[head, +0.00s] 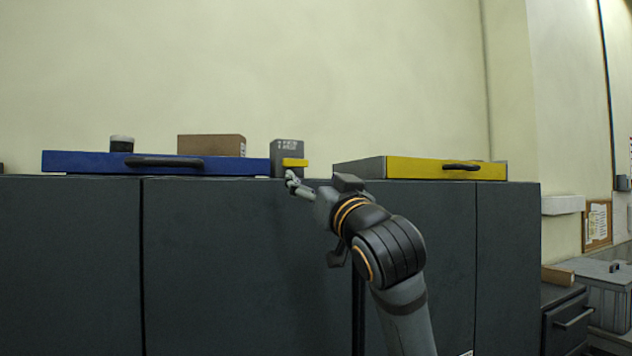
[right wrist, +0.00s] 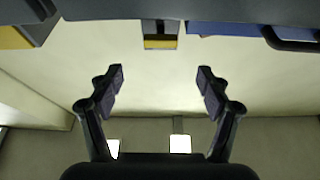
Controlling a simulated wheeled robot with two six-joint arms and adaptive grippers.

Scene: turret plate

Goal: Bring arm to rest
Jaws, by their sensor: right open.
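My right arm (head: 398,290) reaches up from the bottom of the head view. Its gripper (head: 292,182) is at the cabinet's top edge, just in front of and below a small grey box with a yellow tab (head: 288,150). In the right wrist view the gripper (right wrist: 161,80) is open, with nothing between its fingers. That view appears upside down, and the grey box (right wrist: 160,30) shows beyond the fingers, apart from them. My left gripper is in neither view.
Dark grey cabinets (head: 70,260) span the front. A drawer unit (head: 570,325) stands lower right.

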